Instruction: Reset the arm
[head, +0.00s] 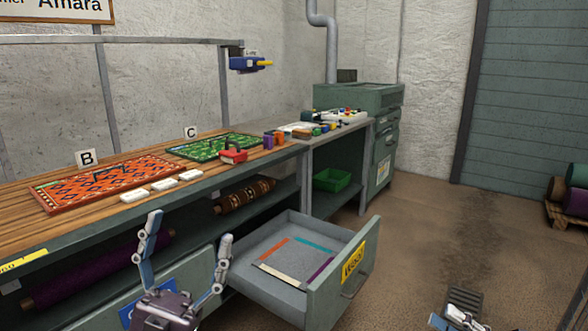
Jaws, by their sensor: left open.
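My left gripper (190,230) is in the lower left of the head view, in front of the workbench and left of the open drawer. Its two fingers are spread wide with nothing between them. My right gripper (462,308) shows only in part at the bottom right edge, over the brown floor. Its fingers are largely cut off, so I cannot tell whether it is open or shut.
The drawer (338,278) stands pulled out, with several coloured strips inside. The workbench (60,232) carries an orange rug (110,184), a green rug (215,146), white blocks and a red scrubber (233,153). Open floor (430,230) lies to the right.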

